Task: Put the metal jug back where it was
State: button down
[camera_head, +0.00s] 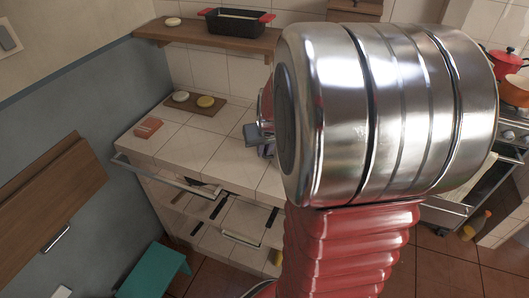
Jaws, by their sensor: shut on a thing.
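My own arm, with a big shiny metal joint and a red ribbed sleeve, fills the middle and right of the view. Behind its left edge, part of my gripper (257,134) shows as a grey piece over the tiled counter (207,136). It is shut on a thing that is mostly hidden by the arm. A small shiny edge shows just below the grey piece, and I cannot tell whether it is the metal jug. No other part of a jug can be made out.
A wooden board (197,112) with two round pieces and a reddish block (148,128) lie on the counter's left. A wall shelf (207,36) holds a black pan (238,22). Drawers below stand open. A teal stool (153,271) is at lower left, a stove with pots (516,91) at right.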

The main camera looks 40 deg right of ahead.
jog(key=shift+f, duration=0.85)
jog(key=c, duration=1.8)
grip_release()
jog(key=shift+c, duration=0.2)
jog(key=v, duration=1.2)
jog(key=shift+a, duration=0.1)
